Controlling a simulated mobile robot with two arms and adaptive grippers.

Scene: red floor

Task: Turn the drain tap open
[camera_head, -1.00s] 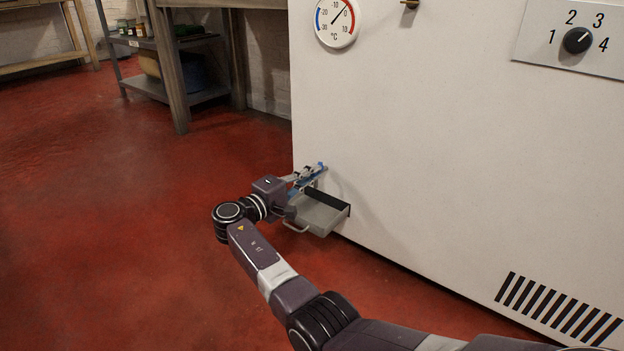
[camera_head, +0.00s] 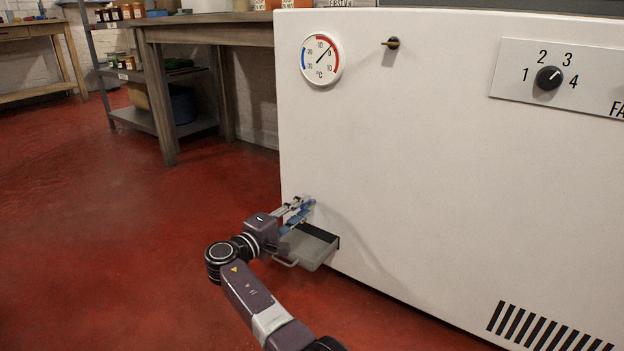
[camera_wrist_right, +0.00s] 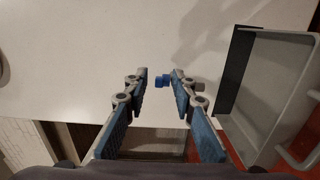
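The drain tap (camera_wrist_right: 162,79) shows in the right wrist view as a small blue knob with a grey stub, low on the white cabinet front. My right gripper (camera_wrist_right: 159,73) is open, with its blue-padded fingers pointing at the cabinet. Contact cannot be told. In the head view my right gripper (camera_head: 301,208) is at the cabinet's lower left corner, and I cannot make out the tap apart from the blue fingers. My left gripper is not in view.
A grey tray (camera_head: 310,248) with a handle sticks out of the cabinet (camera_head: 420,150) just below my right gripper; it also stands to the right in the wrist view (camera_wrist_right: 262,95). A wooden table (camera_head: 200,30) stands behind left. The red floor on the left is clear.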

